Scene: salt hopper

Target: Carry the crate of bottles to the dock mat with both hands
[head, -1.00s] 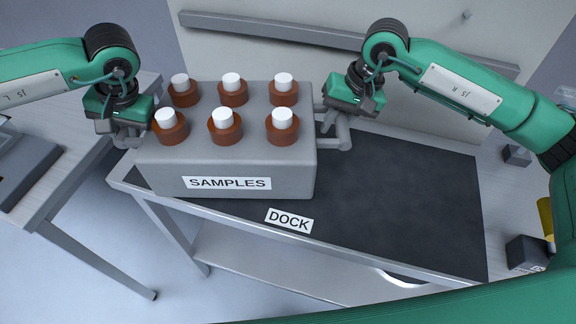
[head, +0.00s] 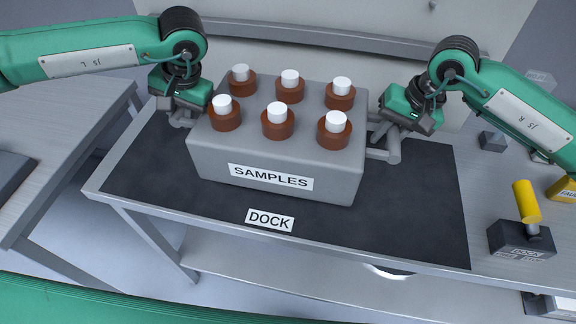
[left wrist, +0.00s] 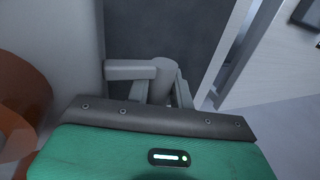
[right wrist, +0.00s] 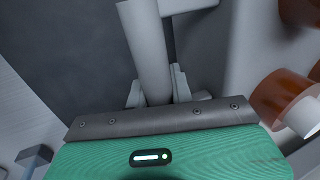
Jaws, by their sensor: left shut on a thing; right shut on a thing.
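The grey crate (head: 215,160) with a SAMPLES label is over the middle of the black dock mat (head: 420,200) in the head view. Whether it touches the mat or hangs just above it I cannot tell. Several brown bottles (head: 278,124) with white caps stand upright in it. My left gripper (head: 184,116) is shut on the crate's left handle, which shows in the left wrist view (left wrist: 135,70). My right gripper (head: 388,130) is shut on the right handle, which shows in the right wrist view (right wrist: 145,45). The crate looks about level.
The DOCK label (head: 270,220) is at the table's front edge. A black block with a yellow handle (head: 526,203) stands right of the mat, with a small dark block (head: 493,141) behind it. Another table (head: 50,150) stands at the left across a gap. A wall rail (head: 320,42) runs behind.

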